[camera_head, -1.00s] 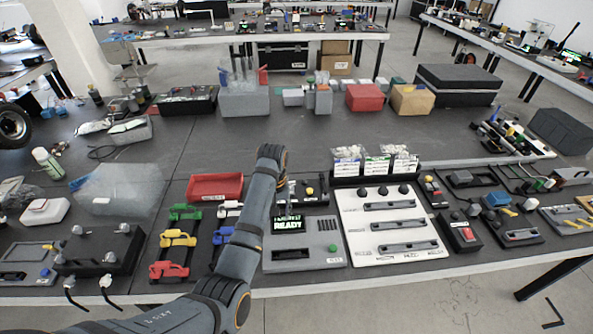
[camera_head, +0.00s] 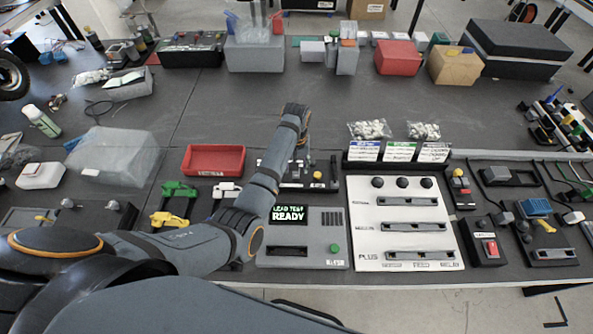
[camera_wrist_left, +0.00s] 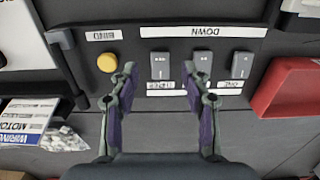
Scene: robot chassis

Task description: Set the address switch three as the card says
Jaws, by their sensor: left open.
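A dark switch panel (camera_wrist_left: 200,25) shows upside down in the left wrist view, marked DOWN. It has three grey switches in a row: the right one (camera_wrist_left: 242,66) is labelled ONE, the middle one (camera_wrist_left: 203,62) is partly behind a finger, and the left one (camera_wrist_left: 160,65), apparently three, lies between the fingertips in the picture. A yellow button (camera_wrist_left: 107,62) sits left of them. My left gripper (camera_wrist_left: 159,70) is open and empty; contact with the switch cannot be told. I cannot tell which card is meant.
A red tray (camera_head: 215,160) stands left of the panel. A grey unit with a READY screen (camera_head: 289,213) is in front. The table's middle is clear.

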